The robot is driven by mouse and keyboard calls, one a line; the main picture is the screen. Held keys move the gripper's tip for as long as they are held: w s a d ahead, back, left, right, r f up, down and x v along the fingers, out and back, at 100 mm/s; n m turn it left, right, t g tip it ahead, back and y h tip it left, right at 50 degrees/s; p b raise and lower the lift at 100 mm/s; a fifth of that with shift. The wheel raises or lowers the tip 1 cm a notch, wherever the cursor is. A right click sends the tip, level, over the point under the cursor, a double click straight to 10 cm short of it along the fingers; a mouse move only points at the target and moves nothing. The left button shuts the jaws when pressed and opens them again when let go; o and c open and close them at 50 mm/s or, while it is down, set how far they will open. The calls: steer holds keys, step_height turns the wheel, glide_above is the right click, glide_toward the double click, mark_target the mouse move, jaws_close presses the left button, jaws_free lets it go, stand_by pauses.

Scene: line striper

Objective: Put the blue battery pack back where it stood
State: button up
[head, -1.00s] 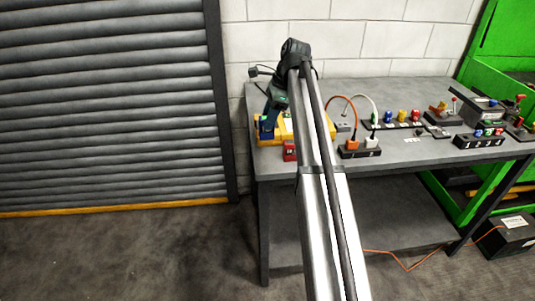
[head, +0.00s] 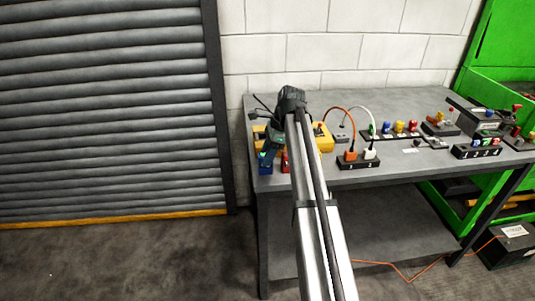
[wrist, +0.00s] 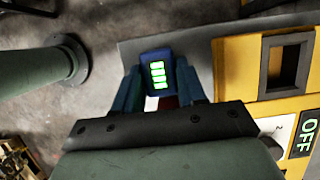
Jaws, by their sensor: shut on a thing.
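The blue battery pack (wrist: 157,56) is between the fingers of my gripper (wrist: 158,88) in the wrist view, its face with green lit bars turned to the camera. In the head view the pack (head: 265,161) shows below my gripper (head: 268,150), at the bench's front left corner. My gripper is shut on it. The yellow unit (wrist: 240,72), with a dark rectangular slot and an OFF label, lies just right of the pack in the wrist view. In the head view my arm hides part of this unit (head: 325,142). I cannot tell whether the pack touches the bench.
A red block (head: 286,162) stands close right of the pack, partly hidden by my arm. A black power strip (head: 358,161) with orange and white plugs is further right. The grey bench (head: 420,172) has bare room in front. Floor shows beyond its left edge.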

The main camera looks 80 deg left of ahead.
steer(key=o, duration=1)
steer(key=shift+f, duration=0.1)
steer(key=v, duration=1.2)
